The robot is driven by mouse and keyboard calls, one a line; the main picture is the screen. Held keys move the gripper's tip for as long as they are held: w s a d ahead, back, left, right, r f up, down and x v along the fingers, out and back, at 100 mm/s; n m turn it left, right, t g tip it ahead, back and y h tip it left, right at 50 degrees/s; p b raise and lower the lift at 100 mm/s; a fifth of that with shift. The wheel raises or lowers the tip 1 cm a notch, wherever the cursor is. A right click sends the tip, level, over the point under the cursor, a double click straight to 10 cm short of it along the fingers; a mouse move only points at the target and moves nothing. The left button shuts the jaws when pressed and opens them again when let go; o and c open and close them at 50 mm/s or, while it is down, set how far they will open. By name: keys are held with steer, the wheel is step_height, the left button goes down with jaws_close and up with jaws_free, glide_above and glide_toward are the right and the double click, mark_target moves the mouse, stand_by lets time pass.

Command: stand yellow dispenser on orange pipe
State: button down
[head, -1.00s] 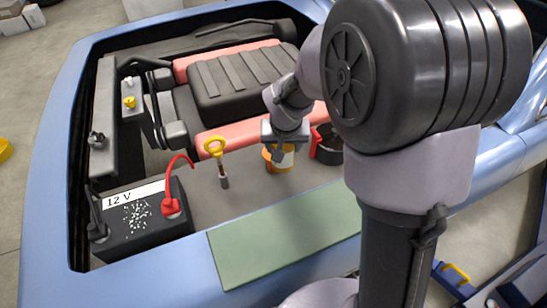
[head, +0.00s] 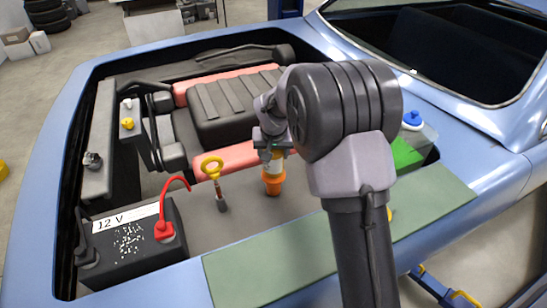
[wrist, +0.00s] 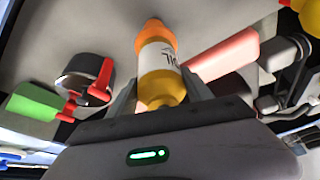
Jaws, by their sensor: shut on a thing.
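The yellow dispenser (wrist: 157,88) has a pale label with dark lettering and sits between my gripper's fingers in the wrist view. In the head view my gripper (head: 271,146) is shut on the dispenser (head: 272,166) and holds it roughly upright, its upper part hidden by the gripper. The orange pipe (head: 272,185) stands directly below the dispenser in the engine bay. An orange end shows beyond the dispenser in the wrist view. The two look in line and adjoining, but I cannot tell whether the dispenser rests on the pipe.
A yellow-ringed dipstick (head: 212,168) stands left of the pipe. The 12 V battery (head: 130,238) with a red cable is farther left. A black round container with a red part (wrist: 85,78) is near the dispenser. A green panel (head: 270,268) lines the front edge.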

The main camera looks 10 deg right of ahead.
steer(key=shift+f, duration=0.3)
steer(key=shift+f, duration=0.15)
steer(key=shift+c, duration=2.2)
jaws_free()
